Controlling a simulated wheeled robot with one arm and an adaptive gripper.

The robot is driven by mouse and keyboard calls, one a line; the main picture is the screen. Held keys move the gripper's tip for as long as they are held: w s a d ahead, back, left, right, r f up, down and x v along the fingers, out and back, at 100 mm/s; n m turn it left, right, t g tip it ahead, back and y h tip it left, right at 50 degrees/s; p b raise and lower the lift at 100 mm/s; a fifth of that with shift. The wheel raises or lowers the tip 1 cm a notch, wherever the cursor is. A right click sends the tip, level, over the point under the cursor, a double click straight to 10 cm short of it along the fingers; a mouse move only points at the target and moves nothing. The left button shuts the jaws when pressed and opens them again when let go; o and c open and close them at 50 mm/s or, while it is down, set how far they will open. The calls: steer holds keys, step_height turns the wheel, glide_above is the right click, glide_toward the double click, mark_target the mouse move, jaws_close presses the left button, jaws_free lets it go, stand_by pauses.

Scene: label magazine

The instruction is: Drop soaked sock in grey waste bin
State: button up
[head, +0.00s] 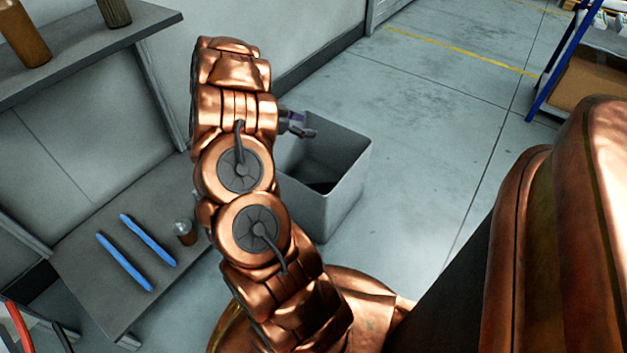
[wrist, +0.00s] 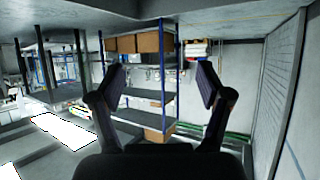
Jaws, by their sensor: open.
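The grey waste bin (head: 345,185) stands on the floor right of my arm in the head view, its open top facing up. A dark patch (head: 321,187) lies at the bottom inside it; I cannot tell whether it is the soaked sock or shadow. My gripper (head: 298,124) is at the bin's far left rim, partly hidden behind my arm. In the wrist view my gripper (wrist: 162,86) has its two fingers wide apart with nothing between them. No sock is clearly seen in either view.
A low shelf (head: 95,290) at left holds two blue strips (head: 148,240) and a small jar (head: 184,232). An upper shelf (head: 85,50) holds brown containers. Clear floor (head: 430,130) lies right of the bin. A blue-framed rack (head: 555,65) stands at the upper right.

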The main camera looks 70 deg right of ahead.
steer(key=v, duration=0.9)
steer(key=shift+s, duration=0.1)
stand_by(0.3)
